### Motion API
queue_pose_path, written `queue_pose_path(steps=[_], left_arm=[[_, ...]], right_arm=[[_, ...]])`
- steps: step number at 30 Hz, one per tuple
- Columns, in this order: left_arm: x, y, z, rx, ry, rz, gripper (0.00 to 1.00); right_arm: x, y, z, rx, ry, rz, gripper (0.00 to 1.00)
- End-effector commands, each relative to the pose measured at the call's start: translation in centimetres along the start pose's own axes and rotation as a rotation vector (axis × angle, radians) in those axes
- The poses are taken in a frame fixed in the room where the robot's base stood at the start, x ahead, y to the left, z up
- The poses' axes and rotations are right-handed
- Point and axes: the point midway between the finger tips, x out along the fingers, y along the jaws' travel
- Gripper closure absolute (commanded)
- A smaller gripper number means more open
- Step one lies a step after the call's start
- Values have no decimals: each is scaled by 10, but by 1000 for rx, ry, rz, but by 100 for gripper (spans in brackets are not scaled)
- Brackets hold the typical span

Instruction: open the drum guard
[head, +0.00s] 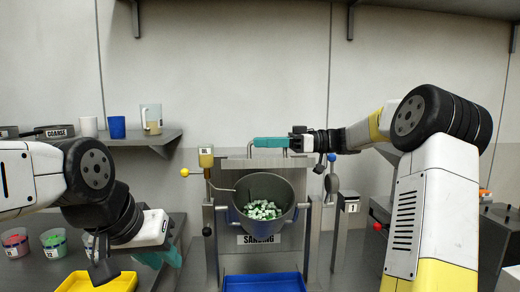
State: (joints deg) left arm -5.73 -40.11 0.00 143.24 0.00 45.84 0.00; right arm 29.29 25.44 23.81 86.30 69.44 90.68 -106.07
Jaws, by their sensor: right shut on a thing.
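The grey drum (284,197) sits in the middle of the head view with its mouth facing me, and green and white pieces (262,210) lie inside. A grey panel with a bar handle, which looks like the drum guard (236,165), stands upright behind the drum's rim. My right gripper (268,142) reaches in from the right, and its teal fingers are shut on the handle at the panel's top edge. The fingers hide part of the handle. My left gripper (163,258) hangs low at the left, apart from the drum. Its finger gap is unclear.
Blue tray (264,283) below the drum; yellow tray (70,284) at lower left near cups (53,243). A wall shelf (150,138) holds cups and a jug (151,118). A yellow-ball lever (185,172) and a post (340,230) flank the drum.

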Motion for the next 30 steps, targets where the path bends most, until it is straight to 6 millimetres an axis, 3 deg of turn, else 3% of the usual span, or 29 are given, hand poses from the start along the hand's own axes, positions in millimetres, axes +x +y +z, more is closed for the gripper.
queue_pose_path(steps=[15, 30], left_arm=[[0, 0, 0, 0, 0, 0, 74], [0, 0, 0, 0, 0, 0, 74]], right_arm=[[0, 50, -72, 365, 3, 3, 100], [-1, 79, -96, 534, 1, 3, 100]])
